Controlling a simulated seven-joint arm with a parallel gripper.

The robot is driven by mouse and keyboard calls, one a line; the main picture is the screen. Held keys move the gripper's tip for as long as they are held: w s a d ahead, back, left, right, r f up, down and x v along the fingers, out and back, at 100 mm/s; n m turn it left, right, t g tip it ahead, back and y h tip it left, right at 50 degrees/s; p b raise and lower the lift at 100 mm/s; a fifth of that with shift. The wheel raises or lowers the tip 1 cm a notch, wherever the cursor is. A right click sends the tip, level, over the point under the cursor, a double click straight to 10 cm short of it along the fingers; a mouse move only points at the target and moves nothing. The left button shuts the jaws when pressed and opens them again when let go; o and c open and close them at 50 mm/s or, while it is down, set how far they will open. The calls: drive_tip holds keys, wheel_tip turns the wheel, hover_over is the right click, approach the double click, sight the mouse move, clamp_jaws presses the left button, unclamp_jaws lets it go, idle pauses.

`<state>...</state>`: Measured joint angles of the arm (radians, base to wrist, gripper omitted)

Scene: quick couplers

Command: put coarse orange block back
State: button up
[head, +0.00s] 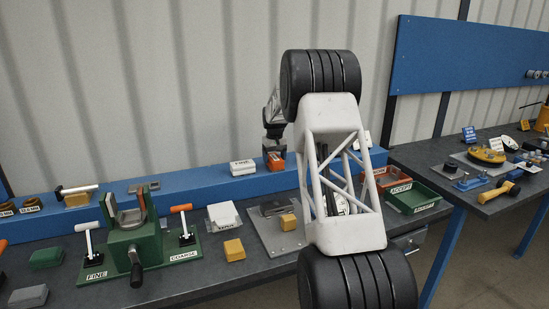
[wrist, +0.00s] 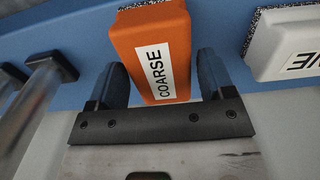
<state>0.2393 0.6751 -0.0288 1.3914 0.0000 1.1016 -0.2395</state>
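The coarse orange block (wrist: 152,50) shows its white "COARSE" label in the wrist view. In the head view the block (head: 276,162) is small on top of the long blue rail (head: 145,202), to the right of a white block. My gripper (wrist: 160,75) points down at the orange block, with one dark finger on each side of it. The fingers are spread wide. A narrow gap shows at the right finger, and the left finger looks very close to the block. In the head view my gripper (head: 273,146) is directly over the block, and its fingertips are hard to make out.
The white block labelled "FINE" (head: 243,167) stands close by on the rail; it also shows in the wrist view (wrist: 288,42). A green clamp fixture (head: 133,240) and a yellow block (head: 234,249) are on the dark bench in front. My arm hides part of the bench.

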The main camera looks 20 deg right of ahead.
sight(274, 157)
drive_tip(key=shift+o, duration=0.9)
wheel_tip(274, 157, up, 12)
drive_tip(key=shift+r, duration=0.15)
idle(0.8)
